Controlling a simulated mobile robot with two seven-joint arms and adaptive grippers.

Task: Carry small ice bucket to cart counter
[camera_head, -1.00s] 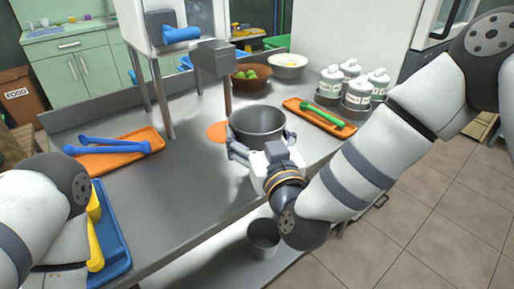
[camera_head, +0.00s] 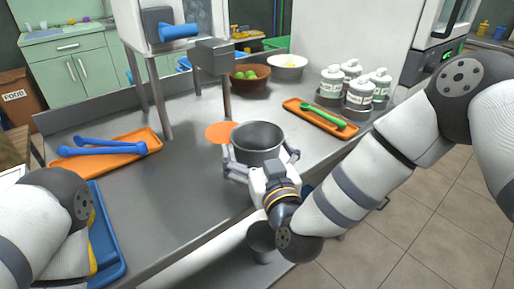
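A small grey metal bucket (camera_head: 257,137) is upright over the steel cart counter (camera_head: 185,185), near its front edge. My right gripper (camera_head: 260,160) has its fingers against both sides of the bucket and is shut on it. I cannot tell whether the bucket's base touches the counter, as the gripper hides its lower front. An orange disc (camera_head: 221,132) lies on the counter just left of and behind the bucket. My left arm shows at the lower left, but its gripper is not in view.
An orange tray (camera_head: 110,160) with blue tongs is at left, above a blue tray (camera_head: 112,262). A press stand, brown bowl (camera_head: 250,82) and white bowl (camera_head: 288,68) stand behind. Another tray (camera_head: 340,130) and white bottles (camera_head: 360,92) are at right. Another bucket (camera_head: 262,240) is below the counter.

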